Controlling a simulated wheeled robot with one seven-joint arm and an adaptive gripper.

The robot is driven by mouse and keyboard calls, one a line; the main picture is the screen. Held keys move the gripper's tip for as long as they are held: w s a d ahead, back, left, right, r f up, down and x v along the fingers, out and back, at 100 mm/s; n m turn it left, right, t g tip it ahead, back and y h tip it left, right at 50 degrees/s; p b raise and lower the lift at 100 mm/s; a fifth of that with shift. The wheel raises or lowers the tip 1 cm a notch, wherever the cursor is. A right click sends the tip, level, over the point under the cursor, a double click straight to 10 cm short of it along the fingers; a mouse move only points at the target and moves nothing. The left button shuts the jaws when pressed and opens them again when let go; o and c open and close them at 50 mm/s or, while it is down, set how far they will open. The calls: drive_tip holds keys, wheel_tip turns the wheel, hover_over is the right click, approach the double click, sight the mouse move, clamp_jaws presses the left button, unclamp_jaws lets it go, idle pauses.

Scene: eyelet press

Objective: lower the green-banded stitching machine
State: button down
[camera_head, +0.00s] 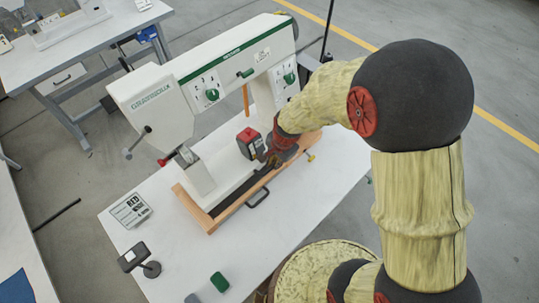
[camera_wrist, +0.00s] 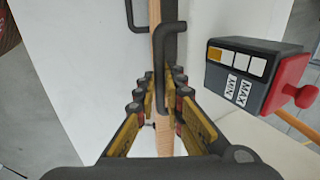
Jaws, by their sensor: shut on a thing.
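The green-banded stitching machine (camera_head: 222,65) is white with a green strip along its top arm and stands on the white table, over a wooden base (camera_head: 208,215). I cannot tell how far it is tilted. The wooden edge (camera_wrist: 157,140) runs up the middle of the wrist view, with a dark bar handle (camera_wrist: 163,75) on it. My gripper (camera_head: 275,155) is at the near long side of the base, its fingers (camera_wrist: 165,105) closed around that handle. A second dark handle (camera_head: 258,198) sticks out farther along the edge and shows at the wrist view's top (camera_wrist: 136,14).
A dark box with a red knob (camera_head: 250,143) is close beside my gripper, at right in the wrist view (camera_wrist: 255,72). A sign (camera_head: 130,210), a dark stand (camera_head: 135,257) and a green block (camera_head: 219,282) lie on the table (camera_head: 300,205). Another workbench (camera_head: 85,38) is at upper left.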

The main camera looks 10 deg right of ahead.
drive_tip(key=f, duration=0.1)
drive_tip(key=s+f, duration=0.1)
drive_tip(key=f, duration=0.1)
drive_tip(key=shift+s+d+f, duration=0.1)
drive_tip(key=shift+s+d, duration=0.1)
drive_tip(key=shift+d, duration=0.15)
drive_tip(key=c, duration=2.5)
unclamp_jaws()
drive_tip(key=shift+s+d+r, duration=0.2)
drive_tip(key=shift+s+r, duration=0.1)
drive_tip(key=shift+r, duration=0.1)
drive_tip(key=shift+o, duration=1.4)
drive_tip(key=shift+w+a+f, duration=0.1)
drive_tip(key=shift+w+a, duration=0.05)
drive_tip(key=shift+w, duration=0.15)
drive_tip(key=o, duration=0.3)
drive_tip(key=shift+o, duration=0.2)
wheel_tip(320, 180, up, 12)
drive_tip(key=s+d, duration=0.1)
drive_tip(key=shift+s, duration=0.3)
drive_tip(key=shift+c, duration=0.2)
